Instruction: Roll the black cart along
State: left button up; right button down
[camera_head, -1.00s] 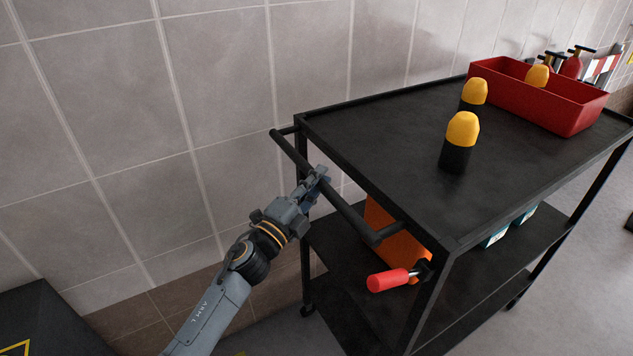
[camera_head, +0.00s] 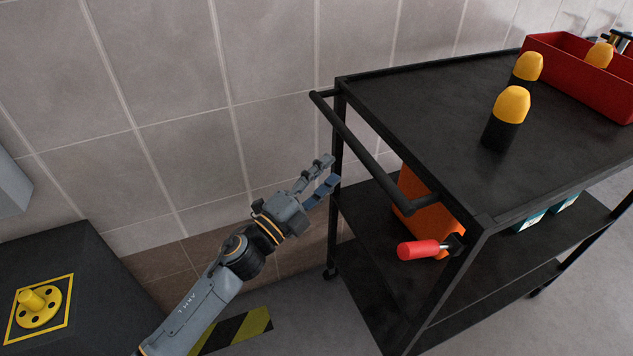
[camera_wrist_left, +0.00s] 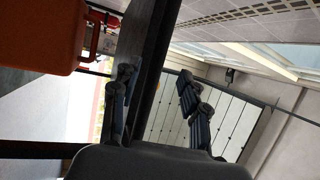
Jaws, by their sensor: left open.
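The black cart (camera_head: 420,110) stands on the right in the head view, with a flat top and lower shelves. Its black handle bar (camera_head: 365,155) sticks out at the near left end. My left gripper (camera_head: 330,173) is open and empty, just left of the handle bar, fingers pointing toward the cart. In the picture a gap shows between the fingers and the bar. In the left wrist view a dark beam of the cart (camera_wrist_left: 150,50) passes by the open fingers (camera_wrist_left: 157,92); its depth is unclear. My right gripper is out of view.
On the cart are two yellow-capped black bottles (camera_head: 507,118), a red bin (camera_head: 570,70), an orange box (camera_head: 435,200) and a red-handled tool (camera_head: 420,249). A tiled wall (camera_head: 270,60) runs behind. A dark box with a yellow knob (camera_head: 38,300) stands at left.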

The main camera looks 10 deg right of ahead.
pick_arm(q)
jog(key=shift+v, duration=1.35)
